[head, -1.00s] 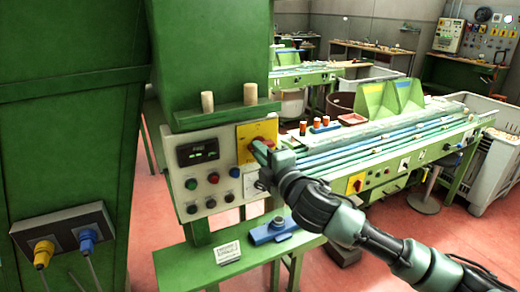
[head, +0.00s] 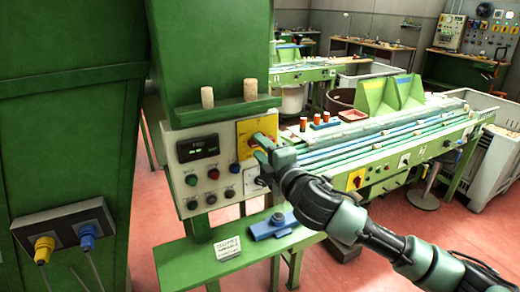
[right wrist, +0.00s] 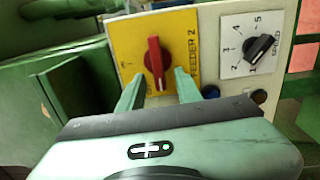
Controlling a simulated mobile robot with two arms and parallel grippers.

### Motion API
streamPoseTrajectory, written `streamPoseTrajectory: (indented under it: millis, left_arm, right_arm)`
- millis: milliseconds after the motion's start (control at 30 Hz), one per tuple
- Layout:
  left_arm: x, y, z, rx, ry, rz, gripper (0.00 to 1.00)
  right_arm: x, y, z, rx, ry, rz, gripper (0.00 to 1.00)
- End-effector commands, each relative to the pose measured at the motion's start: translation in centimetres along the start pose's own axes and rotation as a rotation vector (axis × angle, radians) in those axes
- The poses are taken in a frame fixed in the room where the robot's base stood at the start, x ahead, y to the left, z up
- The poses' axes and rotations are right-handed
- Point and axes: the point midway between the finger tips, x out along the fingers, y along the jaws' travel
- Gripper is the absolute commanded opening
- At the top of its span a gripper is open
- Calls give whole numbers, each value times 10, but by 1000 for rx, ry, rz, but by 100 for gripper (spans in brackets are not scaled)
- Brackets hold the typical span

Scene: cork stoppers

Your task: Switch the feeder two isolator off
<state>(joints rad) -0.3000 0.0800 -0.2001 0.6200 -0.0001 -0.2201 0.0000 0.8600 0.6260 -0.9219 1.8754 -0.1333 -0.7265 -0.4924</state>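The feeder two isolator is a red rotary handle (right wrist: 155,62) on a yellow plate (right wrist: 126,40) lettered "FEEDER 2" in the right wrist view. The handle stands nearly upright in that picture, along the line of the lettering. My right gripper (right wrist: 159,80) is open, its fingertips on either side of the handle's lower end, with gaps visible. In the head view the right gripper (head: 262,146) is in front of the yellow plate (head: 244,132) and partly hides the handle. My left gripper is not in view.
The control box (head: 179,136) also carries a display (head: 198,148) and several buttons. Close to the plate is a black speed knob (right wrist: 260,47) on a white dial. A green ledge (head: 222,114) with two cork pieces juts out above. A green bench (head: 200,262) stands below.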

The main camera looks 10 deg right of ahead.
Motion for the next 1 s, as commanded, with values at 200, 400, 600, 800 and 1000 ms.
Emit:
streamPoseTrajectory:
  millis: [200, 400, 600, 800, 1000]
  left_arm:
    - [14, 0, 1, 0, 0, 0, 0]
    - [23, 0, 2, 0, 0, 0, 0]
    - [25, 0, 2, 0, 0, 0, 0]
    - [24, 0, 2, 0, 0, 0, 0]
    - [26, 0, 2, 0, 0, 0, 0]
  right_arm:
    - [-33, -4, 0, -1, 2, -1, 35]
    - [-62, -4, 0, -2, 2, -2, 35]
    - [-73, -2, 0, -1, 1, -2, 35]
    - [-73, -1, 0, -1, 1, -2, 35]
    - [-63, -24, 9, 46, -19, -35, 35]
